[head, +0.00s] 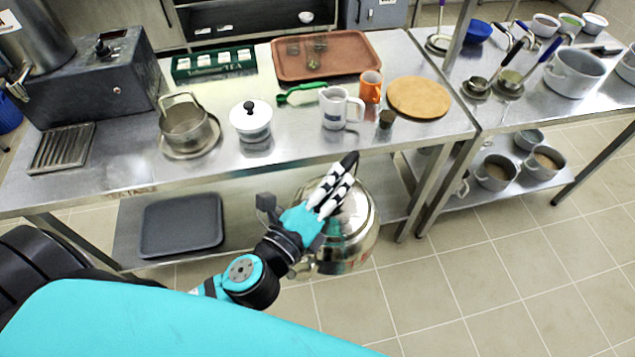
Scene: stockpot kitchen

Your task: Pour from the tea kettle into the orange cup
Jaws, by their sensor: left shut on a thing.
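A shiny metal tea kettle (345,232) hangs in front of the steel table's front edge, over the floor. My left gripper (335,187) is shut on the kettle's dark handle at the top, and its fingers and wrist hide part of the kettle. The kettle's spout is hard to make out. The orange cup (371,87) stands upright on the table, behind and to the right of the gripper and apart from the kettle. My right gripper is not in view.
A lidded white jar (251,120) and metal pot (185,122) stand left.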

